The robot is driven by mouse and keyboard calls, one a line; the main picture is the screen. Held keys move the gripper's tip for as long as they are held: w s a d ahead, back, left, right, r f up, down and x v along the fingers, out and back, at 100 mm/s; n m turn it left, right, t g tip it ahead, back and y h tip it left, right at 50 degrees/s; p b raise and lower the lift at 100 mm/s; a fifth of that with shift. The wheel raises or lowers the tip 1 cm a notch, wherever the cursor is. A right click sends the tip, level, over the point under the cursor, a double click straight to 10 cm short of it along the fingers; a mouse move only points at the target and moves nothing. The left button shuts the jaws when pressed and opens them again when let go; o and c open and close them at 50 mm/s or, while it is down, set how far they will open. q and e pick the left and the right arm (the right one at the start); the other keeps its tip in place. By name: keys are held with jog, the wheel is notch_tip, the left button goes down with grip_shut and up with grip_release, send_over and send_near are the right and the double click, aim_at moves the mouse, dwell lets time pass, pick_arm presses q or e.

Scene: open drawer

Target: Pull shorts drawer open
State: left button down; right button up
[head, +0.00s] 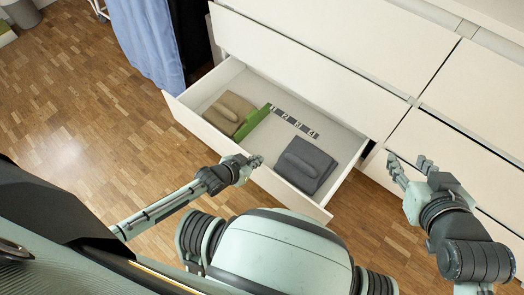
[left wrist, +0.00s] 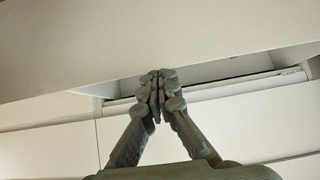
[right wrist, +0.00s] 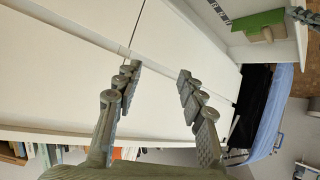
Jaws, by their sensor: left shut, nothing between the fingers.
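A white drawer (head: 176,108) is pulled out of the white dresser in the head view. Inside lie a folded brown garment (head: 229,112), a green divider (head: 252,122), a folded dark grey garment (head: 305,164) and a strip of dark labels (head: 294,121). My left gripper (head: 257,161) is shut and empty at the top edge of the drawer front; whether it touches the edge is unclear. Its closed fingers (left wrist: 160,78) show in the left wrist view against white panels. My right gripper (head: 408,166) is open and empty, right of the drawer, before the closed dresser fronts.
Closed dresser fronts (head: 330,38) rise behind the open drawer, with more on the right (head: 462,95). A blue cloth (head: 148,40) hangs left of the dresser. The wooden floor (head: 80,110) is free at the left.

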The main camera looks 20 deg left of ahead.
pick_arm(q)
jog(key=shift+s+a+f, duration=0.15)
jog(key=shift+s+a, duration=0.15)
jog(key=shift+s, duration=0.45)
pick_arm(e)
jog(key=shift+g+h, duration=0.5)
jog(key=shift+g, duration=0.4)
jog(key=s+d+f, duration=0.2)
jog(key=shift+s+d+f, duration=0.15)
jog(key=shift+d+f, duration=0.05)
jog(key=shift+d, duration=0.1)
pick_arm(q)
jog(key=shift+p, duration=0.3)
